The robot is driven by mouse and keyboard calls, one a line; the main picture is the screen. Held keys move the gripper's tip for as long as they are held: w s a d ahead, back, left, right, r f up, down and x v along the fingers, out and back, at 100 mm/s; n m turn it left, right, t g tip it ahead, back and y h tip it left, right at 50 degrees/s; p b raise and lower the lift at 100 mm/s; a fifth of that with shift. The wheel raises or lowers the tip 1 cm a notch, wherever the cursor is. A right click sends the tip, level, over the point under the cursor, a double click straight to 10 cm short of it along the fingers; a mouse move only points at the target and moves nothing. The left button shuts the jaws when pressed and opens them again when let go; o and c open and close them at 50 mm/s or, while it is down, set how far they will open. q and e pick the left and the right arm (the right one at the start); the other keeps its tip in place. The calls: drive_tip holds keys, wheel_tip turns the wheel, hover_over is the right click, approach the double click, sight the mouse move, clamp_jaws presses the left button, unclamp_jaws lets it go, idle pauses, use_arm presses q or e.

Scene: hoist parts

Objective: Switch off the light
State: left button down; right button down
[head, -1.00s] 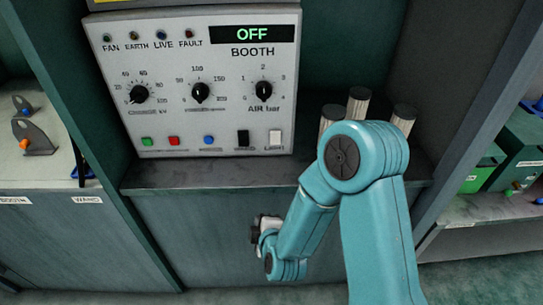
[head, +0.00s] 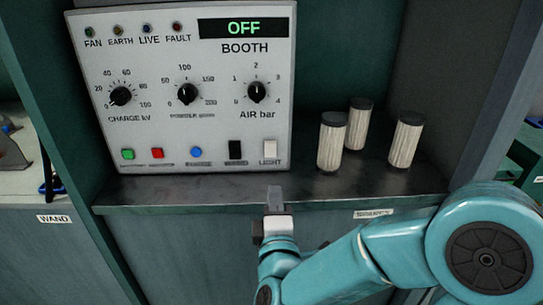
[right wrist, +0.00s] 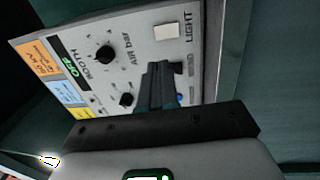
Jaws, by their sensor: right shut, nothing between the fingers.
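The white light switch (head: 270,151), a rocker above the word LIGHT, is at the lower right of the grey booth panel (head: 215,60). It also shows in the right wrist view (right wrist: 167,32), near the top. My right gripper (head: 274,194) is shut and empty. In the head view it stands upright below the switch, at the shelf's front edge, apart from the switch. In the right wrist view its closed fingers (right wrist: 160,84) point at the panel and hide part of its lower row. My left gripper is not in view.
A black switch (head: 235,150) sits just left of the light switch, then blue, red and green buttons. Three pale cylinders with dark caps (head: 331,141) stand on the shelf (head: 190,188) to the right. Cabinet walls close in both sides.

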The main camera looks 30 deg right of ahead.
sight(271, 147)
drive_tip(key=p+x, duration=0.1)
drive_tip(key=x, duration=1.3)
drive_tip(key=shift+p, duration=0.35)
drive_tip(key=shift+w+r+p, duration=0.2)
drive_tip(key=shift+r+p, duration=0.25)
drive_tip(key=shift+p, duration=0.5)
drive_tip(key=shift+f+y, duration=0.25)
drive_tip(key=shift+y, duration=0.05)
drive_tip(key=shift+s+f, duration=0.1)
